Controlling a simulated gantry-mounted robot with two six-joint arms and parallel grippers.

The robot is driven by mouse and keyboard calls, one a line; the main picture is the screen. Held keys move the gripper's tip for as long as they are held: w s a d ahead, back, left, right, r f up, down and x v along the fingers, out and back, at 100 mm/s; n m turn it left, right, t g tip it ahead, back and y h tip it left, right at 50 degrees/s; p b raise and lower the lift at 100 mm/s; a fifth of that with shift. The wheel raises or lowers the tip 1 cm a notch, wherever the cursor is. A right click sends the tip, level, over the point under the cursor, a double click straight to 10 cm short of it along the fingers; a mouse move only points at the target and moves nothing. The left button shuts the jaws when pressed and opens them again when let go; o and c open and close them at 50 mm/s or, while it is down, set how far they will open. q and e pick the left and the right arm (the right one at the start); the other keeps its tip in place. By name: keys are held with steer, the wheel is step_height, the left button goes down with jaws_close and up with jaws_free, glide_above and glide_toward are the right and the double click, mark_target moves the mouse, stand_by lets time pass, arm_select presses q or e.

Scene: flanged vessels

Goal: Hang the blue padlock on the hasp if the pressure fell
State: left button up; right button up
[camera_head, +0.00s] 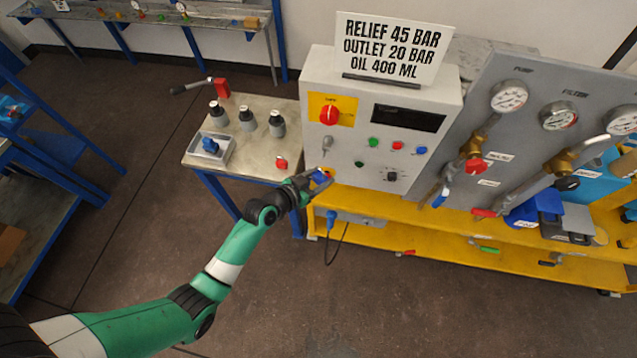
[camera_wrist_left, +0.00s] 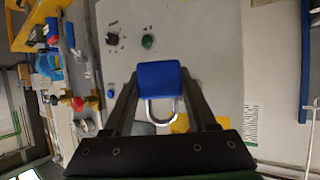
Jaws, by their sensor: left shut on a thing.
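My left gripper (camera_head: 316,181) is shut on the blue padlock (camera_wrist_left: 158,77) in front of the lower left of the grey control cabinet (camera_head: 375,80). In the left wrist view the padlock's body sits between both fingers, its silver shackle curving back toward the palm. The padlock shows only as a small blue patch in the head view (camera_head: 320,177). A yellow patch (camera_wrist_left: 181,123) on the cabinet lies partly behind the shackle. I cannot make out the hasp for certain. Pressure gauges (camera_head: 509,97) are on the sloped panel; their needles are too small to read. My right gripper is out of view.
A sign (camera_head: 393,48) on the cabinet reads relief 45 bar, outlet 20 bar, oil 400 ml. A side table (camera_head: 245,180) holds several bottles, a tray (camera_head: 222,158) with a blue item, and a red item (camera_head: 281,163). Valves (camera_head: 473,166) and pipes stand at right.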

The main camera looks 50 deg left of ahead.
arm_select(q)
steer(key=w+a+f+b, duration=0.1)
steer(key=w+a+b, duration=0.3)
steer(key=w+b, duration=0.2)
steer(key=shift+f, duration=0.2)
stand_by(0.4)
stand_by(0.6)
steer(key=o, duration=1.4)
steer(key=shift+o, duration=0.2)
steer(key=p+v, duration=0.2)
steer(key=v, duration=0.9)
steer(key=shift+s+p, duration=0.3)
steer(key=shift+p, duration=0.1)
